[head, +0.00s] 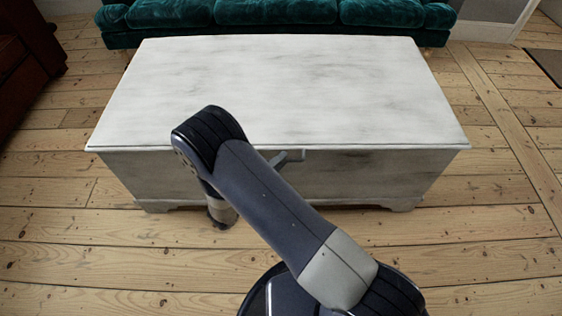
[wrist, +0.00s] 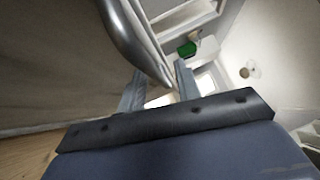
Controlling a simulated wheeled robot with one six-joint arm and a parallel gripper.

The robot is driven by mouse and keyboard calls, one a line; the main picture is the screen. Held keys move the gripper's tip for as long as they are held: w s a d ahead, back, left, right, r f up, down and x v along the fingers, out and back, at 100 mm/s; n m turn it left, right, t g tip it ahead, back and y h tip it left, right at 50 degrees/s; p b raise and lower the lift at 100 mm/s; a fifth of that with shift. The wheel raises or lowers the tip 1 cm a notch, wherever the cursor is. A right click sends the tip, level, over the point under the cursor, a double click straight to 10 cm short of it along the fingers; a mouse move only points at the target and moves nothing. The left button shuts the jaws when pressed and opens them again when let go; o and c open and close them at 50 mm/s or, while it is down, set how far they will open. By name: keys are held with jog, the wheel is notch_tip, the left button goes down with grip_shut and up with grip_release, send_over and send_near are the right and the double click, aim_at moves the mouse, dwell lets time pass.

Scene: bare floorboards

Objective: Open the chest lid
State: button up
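The chest (head: 280,90) has a whitish, grey-streaked lid, which lies flat and closed in the head view. Its grey front panel (head: 365,175) is partly hidden behind my arm. My gripper (head: 290,157) is mostly hidden by the arm link; a finger shows at the chest's front, just under the lid's front edge. In the wrist view the fingers (wrist: 160,82) stand apart. A rounded grey metallic-looking edge (wrist: 137,40), either the lid's lip or a handle, runs down to the gap between them. I cannot tell whether the fingers touch it. The chest front (wrist: 50,65) fills the left.
A green velvet sofa (head: 275,14) stands close behind the chest. A dark wooden cabinet (head: 25,65) is at the far left. The floorboards (head: 500,205) are bare and clear in front and to the right of the chest.

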jog(key=shift+w+d+r, duration=0.1)
jog(key=shift+w+d, duration=0.25)
jog(key=shift+d, duration=0.05)
grip_shut()
dwell(0.4)
